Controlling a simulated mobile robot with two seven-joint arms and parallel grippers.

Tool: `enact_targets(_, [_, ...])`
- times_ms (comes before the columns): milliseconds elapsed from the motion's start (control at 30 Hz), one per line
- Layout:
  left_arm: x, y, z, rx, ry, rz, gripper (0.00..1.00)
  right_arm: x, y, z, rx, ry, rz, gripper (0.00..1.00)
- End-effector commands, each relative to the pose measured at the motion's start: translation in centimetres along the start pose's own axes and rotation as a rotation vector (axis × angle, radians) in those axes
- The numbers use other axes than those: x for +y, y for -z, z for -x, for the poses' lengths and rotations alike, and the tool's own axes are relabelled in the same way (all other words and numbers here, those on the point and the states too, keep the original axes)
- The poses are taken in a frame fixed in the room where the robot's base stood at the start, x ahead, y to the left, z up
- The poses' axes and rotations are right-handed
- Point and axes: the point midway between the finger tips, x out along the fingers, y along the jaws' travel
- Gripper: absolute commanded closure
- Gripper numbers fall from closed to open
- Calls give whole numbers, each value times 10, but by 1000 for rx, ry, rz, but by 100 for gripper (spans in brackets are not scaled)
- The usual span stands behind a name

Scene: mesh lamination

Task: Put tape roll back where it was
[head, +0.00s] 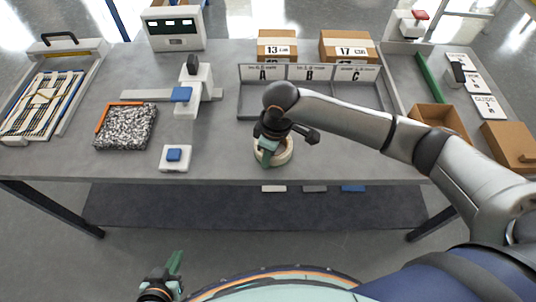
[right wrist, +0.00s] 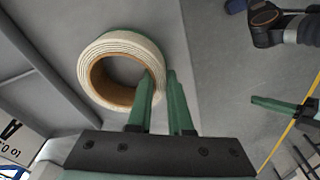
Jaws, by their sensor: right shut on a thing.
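The tape roll (head: 285,154), cream-white with a brown core, is at the front middle of the grey table. It also shows in the right wrist view (right wrist: 96,55). My right gripper (head: 267,154) is shut on the roll's wall, one finger inside the ring and one outside, as the right wrist view shows (right wrist: 163,88). The roll looks flat at or near the tabletop; I cannot tell whether it touches. My left gripper (head: 174,264) is empty, low in front of the table; its finger gap is unclear.
Behind the roll stands a grey bin marked A, B, C (head: 310,73). To the left are a white pad with a blue button (head: 174,158), a speckled mesh block (head: 126,127) and a clamp stand (head: 193,90). A brown box (head: 440,118) stands right. Table is clear around the roll.

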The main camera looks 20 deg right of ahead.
Motion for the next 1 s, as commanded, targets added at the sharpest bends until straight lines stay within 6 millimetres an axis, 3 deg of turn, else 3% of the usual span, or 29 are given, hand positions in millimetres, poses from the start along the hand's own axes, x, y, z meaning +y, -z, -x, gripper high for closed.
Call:
enact_targets(67, [0,1,1,0,0,0,100,0,0,-2,1,0,0,100])
enact_targets(100, [0,0,0,0,0,0,100,0,0,-2,0,0,0,78])
enact_targets(333, [0,0,0,0,0,0,100,0,0,-2,0,0,0,52])
enact_targets(667, [0,0,0,0,0,0,100,0,0,4,1,0,0,52])
enact_targets(767, [0,2,2,0,0,0,100,0,1,17,3,-1,2,52])
enact_targets(1000, [0,6,6,0,0,0,100,0,1,69,3,-2,2,52])
